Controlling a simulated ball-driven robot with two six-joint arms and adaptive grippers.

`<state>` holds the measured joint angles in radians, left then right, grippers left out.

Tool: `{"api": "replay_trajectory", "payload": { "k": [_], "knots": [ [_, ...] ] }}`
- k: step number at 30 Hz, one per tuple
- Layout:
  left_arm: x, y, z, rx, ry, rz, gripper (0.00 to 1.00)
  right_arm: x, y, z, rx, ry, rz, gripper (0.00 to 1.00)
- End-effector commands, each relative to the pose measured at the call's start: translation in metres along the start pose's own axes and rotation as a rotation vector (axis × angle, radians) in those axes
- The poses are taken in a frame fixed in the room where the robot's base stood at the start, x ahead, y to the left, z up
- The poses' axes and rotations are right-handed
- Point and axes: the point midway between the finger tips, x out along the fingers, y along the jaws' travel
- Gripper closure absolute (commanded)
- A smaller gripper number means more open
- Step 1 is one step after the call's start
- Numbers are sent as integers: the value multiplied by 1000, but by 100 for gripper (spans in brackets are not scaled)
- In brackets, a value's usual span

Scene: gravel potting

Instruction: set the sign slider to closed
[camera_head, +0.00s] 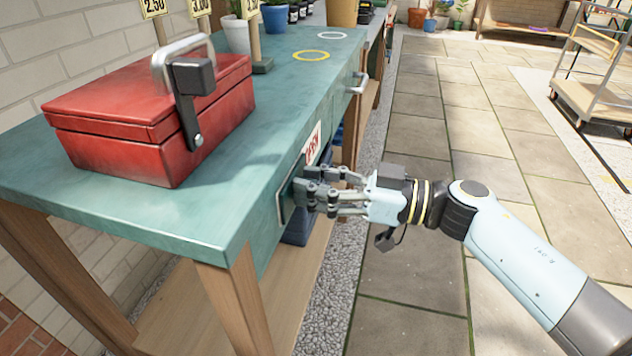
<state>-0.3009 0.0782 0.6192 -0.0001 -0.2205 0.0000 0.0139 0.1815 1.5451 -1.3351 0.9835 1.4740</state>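The sign (313,143) is a small white plate with red lettering on the front edge of the teal workbench. Its lettering looks like "OPEN", seen at a steep angle and partly hidden. A dark metal frame or handle (283,205) sits on the same front face, just left of my fingers. My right gripper (312,188) is at the bench front, just below the sign, with its fingers pointing left toward that face. Its fingers overlap the slider area, so I cannot tell whether they touch or hold anything. My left gripper is not in view.
A red toolbox (150,120) with a raised handle stands on the teal bench (290,100). A yellow ring (311,56) and a white ring (332,36) lie farther back. A bar handle (358,84) sticks out of the bench front. The paved floor (420,140) right of the bench is clear.

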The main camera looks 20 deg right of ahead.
Motion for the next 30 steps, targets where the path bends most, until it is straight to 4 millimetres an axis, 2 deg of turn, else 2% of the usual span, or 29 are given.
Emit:
{"api": "replay_trajectory", "payload": {
  "k": [1,7,16,19,24,30],
  "knots": [
    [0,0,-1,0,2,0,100,0,0,0,0,0,0,75],
    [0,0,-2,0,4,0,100,0,0,0,0,0,0,100],
    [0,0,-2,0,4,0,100,0,0,0,-1,0,0,100],
    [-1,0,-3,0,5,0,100,0,6,0,-2,-1,0,100],
    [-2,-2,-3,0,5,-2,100,0,45,0,-4,-3,1,100],
    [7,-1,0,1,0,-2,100,0,95,2,-3,-2,1,100]
  ]
}}
